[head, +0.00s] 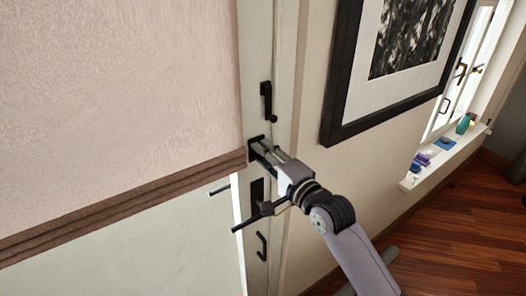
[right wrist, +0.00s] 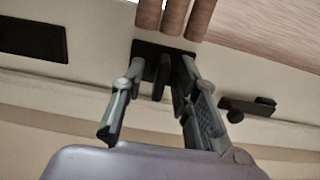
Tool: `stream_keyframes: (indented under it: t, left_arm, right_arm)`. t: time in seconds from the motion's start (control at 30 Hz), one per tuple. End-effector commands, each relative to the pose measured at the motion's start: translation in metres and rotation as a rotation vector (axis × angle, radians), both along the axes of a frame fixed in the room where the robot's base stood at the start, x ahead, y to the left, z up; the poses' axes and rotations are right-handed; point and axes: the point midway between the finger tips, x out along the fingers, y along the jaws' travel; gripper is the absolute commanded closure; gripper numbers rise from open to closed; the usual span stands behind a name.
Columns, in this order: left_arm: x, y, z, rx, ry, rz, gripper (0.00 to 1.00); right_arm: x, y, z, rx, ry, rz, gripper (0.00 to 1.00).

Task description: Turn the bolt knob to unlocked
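The bolt knob (right wrist: 161,76) is a small dark upright piece on a black plate (right wrist: 150,47) fixed to the white door edge. In the head view the plate (head: 252,150) is partly covered by my right gripper. My right gripper (head: 260,146) reaches the plate from the right. In the right wrist view its two fingers (right wrist: 164,70) stand apart, one on each side of the knob, with the tips close to the plate. I see a gap on the left of the knob; contact on the right is unclear. My left gripper is not in view.
A pinkish blind (head: 120,90) hangs left of the hardware. A framed picture (head: 342,108) is on the wall to the right.

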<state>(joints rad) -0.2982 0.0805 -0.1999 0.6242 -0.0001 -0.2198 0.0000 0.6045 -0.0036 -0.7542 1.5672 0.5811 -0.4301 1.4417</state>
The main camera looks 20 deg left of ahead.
Motion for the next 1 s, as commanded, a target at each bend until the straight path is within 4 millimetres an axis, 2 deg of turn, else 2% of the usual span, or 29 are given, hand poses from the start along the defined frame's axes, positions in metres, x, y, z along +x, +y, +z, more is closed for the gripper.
stream_keyframes:
  t: [0.43,0.83,1.0]
  left_arm:
    - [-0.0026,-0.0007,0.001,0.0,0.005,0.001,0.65]
    - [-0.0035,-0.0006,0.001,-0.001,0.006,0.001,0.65]
    - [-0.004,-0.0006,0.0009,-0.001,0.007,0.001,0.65]
  right_arm:
    - [0.0048,0.0067,0.0,0.0,0.0,0.0,0.72]
    - [0.0048,0.0064,0.0,0.0,0.0,0.0,0.99]
    - [0.0048,0.0063,0.0,0.0,0.0,0.0,1.0]
